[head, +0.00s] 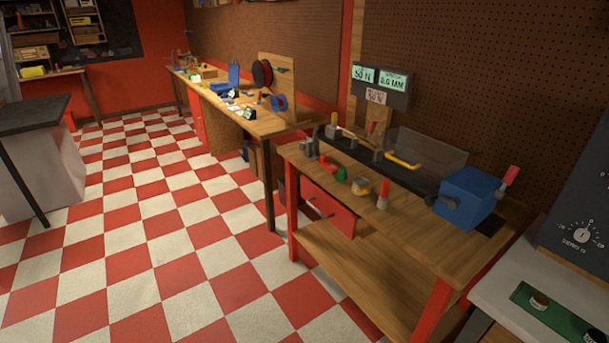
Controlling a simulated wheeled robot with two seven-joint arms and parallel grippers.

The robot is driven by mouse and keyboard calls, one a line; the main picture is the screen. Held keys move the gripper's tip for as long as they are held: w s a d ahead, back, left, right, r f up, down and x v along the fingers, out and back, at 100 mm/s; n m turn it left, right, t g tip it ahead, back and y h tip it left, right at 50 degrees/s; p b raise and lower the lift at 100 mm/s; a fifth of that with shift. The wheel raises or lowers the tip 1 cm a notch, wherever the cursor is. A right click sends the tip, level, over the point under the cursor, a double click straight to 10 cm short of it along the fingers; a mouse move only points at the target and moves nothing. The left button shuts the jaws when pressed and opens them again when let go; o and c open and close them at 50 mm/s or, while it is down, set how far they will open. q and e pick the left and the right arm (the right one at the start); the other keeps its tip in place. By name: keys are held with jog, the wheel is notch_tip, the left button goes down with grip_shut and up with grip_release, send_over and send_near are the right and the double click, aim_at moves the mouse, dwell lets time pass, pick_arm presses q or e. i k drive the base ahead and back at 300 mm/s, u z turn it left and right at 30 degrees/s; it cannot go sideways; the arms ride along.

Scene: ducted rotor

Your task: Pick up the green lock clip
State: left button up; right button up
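No green lock clip can be made out for sure. A small green object (341,174) sits on the wooden workbench (420,225) at the right, beside a red-handled item (326,163) and a yellow item (361,186). It is too small to tell whether it is the clip. Neither of my grippers is in view.
A blue block-shaped device (467,196) stands on the workbench's right end. A longer table (235,105) with spools and small parts is farther back. The checkered floor (170,230) at left is clear.

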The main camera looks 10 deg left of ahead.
aim_at(341, 174)
jog(key=z, duration=0.6)
jog(key=i, duration=1.15)
jog(key=z, duration=2.75)
jog(key=k, duration=0.3)
jog(key=z, duration=0.05)
